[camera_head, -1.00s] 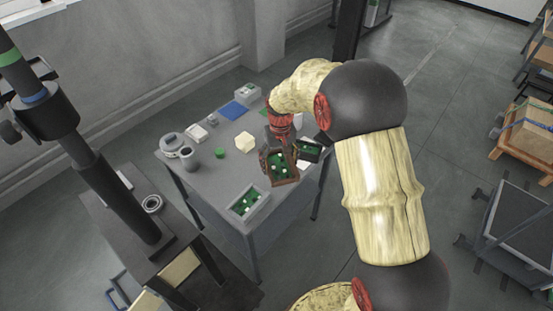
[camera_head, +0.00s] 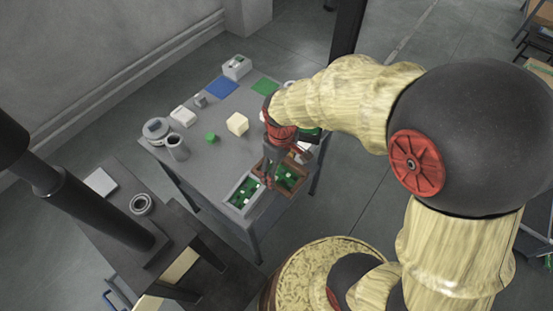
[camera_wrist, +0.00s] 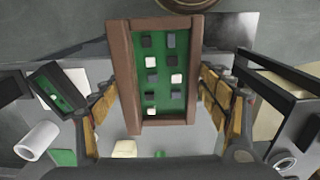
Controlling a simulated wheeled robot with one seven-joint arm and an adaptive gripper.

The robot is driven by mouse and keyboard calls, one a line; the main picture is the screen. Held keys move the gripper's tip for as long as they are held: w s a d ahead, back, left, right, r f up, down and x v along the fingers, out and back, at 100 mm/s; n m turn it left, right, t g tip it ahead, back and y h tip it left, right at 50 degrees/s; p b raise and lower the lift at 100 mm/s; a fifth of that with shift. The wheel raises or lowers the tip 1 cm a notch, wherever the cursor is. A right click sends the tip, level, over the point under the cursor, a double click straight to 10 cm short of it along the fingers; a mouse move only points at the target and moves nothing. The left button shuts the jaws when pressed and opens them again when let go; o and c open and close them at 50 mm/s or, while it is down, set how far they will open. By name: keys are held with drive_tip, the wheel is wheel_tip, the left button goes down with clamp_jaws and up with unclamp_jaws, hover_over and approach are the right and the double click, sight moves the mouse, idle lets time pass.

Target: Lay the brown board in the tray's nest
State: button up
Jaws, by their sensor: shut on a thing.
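The brown board (camera_head: 267,206) has raised brown edges and a green face with black and white blocks. My gripper (camera_head: 268,178) is shut on it, above the front part of the table. A pale grey tray (camera_head: 232,203) with a green, white-dotted inside stands at the front edge, just left of the board in the picture. The board overlaps its right side, so I cannot tell whether they touch. No empty nest is clearly visible.
A yellowish cube (camera_head: 237,123), green cylinder (camera_head: 210,137), grey mug (camera_head: 177,149) and blue mat (camera_head: 222,87) are on the table (camera_head: 205,165). A dark box with green inside (camera_wrist: 60,95) is beside my left finger. A dark post (camera_head: 110,215) stands left.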

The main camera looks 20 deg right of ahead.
drive_tip(key=w+d+f+b, duration=0.1)
drive_tip(key=w+f, duration=0.2)
drive_tip(key=w, duration=0.1)
drive_tip(key=w+d+f+b, duration=0.1)
drive_tip(key=w+f, duration=0.2)
drive_tip(key=w, duration=0.1)
drive_tip(key=w+d+f+b, duration=0.1)
drive_tip(key=w+f+b, duration=0.1)
drive_tip(key=w+f, duration=0.1)
drive_tip(key=shift+w+d+f, duration=0.1)
drive_tip(key=shift+w+f, duration=0.05)
drive_tip(key=shift+w, duration=0.7)
drive_tip(key=shift+w+f+b, duration=0.15)
drive_tip(key=shift+f+b, duration=0.1)
drive_tip(key=shift+f, duration=0.65)
drive_tip(key=shift+w+f+b, duration=0.15)
drive_tip(key=shift+f+b, duration=0.05)
drive_tip(key=shift+f, duration=0.65)
drive_tip(key=shift+f, duration=0.2)
drive_tip(key=o, duration=1.3)
drive_tip(key=shift+c, duration=0.2)
drive_tip(key=shift+o, duration=0.3)
